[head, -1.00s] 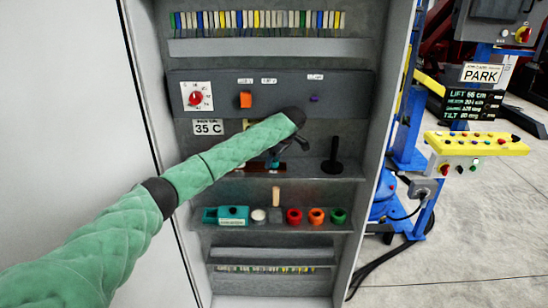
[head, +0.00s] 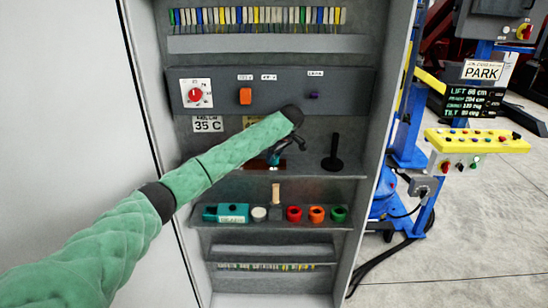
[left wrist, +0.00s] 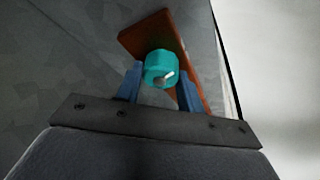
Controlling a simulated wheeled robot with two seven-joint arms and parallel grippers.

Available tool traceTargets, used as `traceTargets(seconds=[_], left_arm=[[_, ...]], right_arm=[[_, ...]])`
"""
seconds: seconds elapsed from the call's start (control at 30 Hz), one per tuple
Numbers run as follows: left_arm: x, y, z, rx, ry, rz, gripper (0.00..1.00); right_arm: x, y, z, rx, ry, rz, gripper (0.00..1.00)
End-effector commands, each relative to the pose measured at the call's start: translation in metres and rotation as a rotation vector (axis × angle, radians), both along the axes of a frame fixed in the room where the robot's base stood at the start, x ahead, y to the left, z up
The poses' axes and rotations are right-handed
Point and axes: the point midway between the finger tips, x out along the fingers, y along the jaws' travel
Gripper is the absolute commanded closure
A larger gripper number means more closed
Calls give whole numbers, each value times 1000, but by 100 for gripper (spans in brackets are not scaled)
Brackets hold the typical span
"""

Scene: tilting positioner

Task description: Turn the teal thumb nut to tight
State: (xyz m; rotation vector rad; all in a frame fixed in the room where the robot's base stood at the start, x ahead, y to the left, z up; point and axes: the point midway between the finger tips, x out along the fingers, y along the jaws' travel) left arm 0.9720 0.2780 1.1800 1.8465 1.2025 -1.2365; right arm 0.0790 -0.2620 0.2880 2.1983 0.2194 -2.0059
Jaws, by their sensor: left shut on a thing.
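The teal thumb nut (left wrist: 158,68) sits in front of a reddish-brown plate (left wrist: 148,34) in the left wrist view. A small light mark shows on its face. My left gripper (left wrist: 159,80) is shut on the nut, with one blue-grey finger on each side. In the head view my left gripper (head: 288,146) reaches into the grey cabinet, and part of the nut (head: 274,160) shows under it. The arm and gripper hide much of the plate there. My right gripper is not in view.
Above the arm is a dark panel (head: 270,108) with a red dial (head: 195,95) and an orange switch (head: 246,96). A black post (head: 333,153) stands right of the gripper. Below, a shelf holds a teal box (head: 232,213) and coloured cups (head: 316,214).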

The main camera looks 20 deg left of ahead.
Motion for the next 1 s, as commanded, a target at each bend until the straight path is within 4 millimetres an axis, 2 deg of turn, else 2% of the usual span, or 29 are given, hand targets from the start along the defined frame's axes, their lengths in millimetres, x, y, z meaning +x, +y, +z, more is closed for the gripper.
traceTargets(seconds=[0.4, 1.0], left_arm=[[-1, 1, 1, -2, -5, -381, 85], [-1, 3, 3, -2, -5, -951, 85]], right_arm=[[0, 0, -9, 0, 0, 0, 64], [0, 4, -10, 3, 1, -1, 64]])
